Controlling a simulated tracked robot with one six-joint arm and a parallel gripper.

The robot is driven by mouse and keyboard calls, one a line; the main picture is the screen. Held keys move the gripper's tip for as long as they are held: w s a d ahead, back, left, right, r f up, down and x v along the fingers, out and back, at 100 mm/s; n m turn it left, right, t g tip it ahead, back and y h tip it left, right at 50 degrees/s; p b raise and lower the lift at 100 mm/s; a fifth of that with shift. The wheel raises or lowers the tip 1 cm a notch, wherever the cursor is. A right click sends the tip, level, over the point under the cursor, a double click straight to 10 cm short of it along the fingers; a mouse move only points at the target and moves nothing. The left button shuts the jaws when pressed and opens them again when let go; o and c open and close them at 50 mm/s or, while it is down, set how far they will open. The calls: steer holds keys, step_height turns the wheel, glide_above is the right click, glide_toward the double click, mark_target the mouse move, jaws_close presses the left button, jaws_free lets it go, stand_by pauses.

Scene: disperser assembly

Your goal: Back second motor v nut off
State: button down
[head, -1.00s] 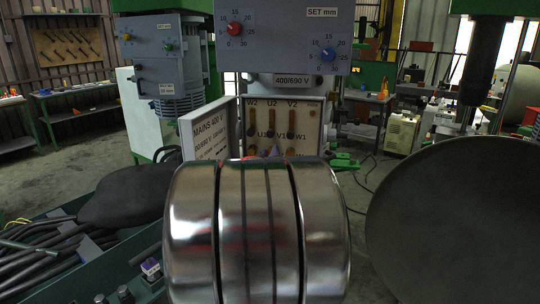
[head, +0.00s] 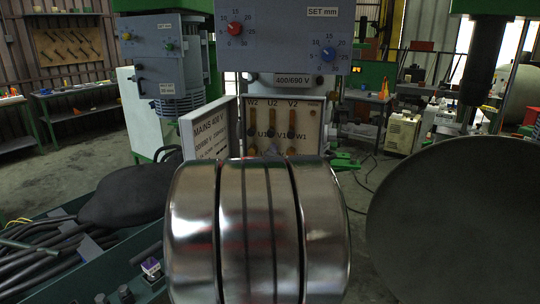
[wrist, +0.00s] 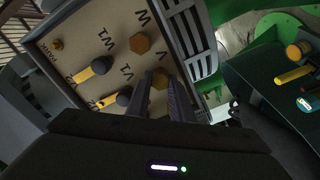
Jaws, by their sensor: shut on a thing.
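In the wrist view my gripper (wrist: 161,82) has its two dark fingers on either side of a brass hex nut (wrist: 160,80) near a V mark on the pale terminal board (wrist: 85,40). It is shut on that nut, which the fingers partly hide. Another brass nut (wrist: 140,43) shows above it, with dark-capped posts and yellow bars (wrist: 85,74) to the left. In the head view the open terminal box (head: 313,112) carries W2, U2, V2 above and U1, V1, W1 below. There my shiny arm link hides the gripper and the box's lower part.
The box's open door (head: 207,134) stands left of the board. A grey control panel (head: 285,35) overhangs the box. A green tray with dark cables (head: 50,255) lies at lower left, and a large dark round dish (head: 455,220) fills the right.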

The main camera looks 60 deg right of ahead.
steer(key=shift+a+f, duration=0.1)
steer(key=shift+f, duration=0.25)
steer(key=c, duration=2)
jaws_free()
steer(key=o, duration=0.4)
steer(key=shift+r, duration=0.2)
steer(key=shift+o, duration=0.2)
steer(key=v, duration=1.3)
steer(key=shift+a, duration=0.35)
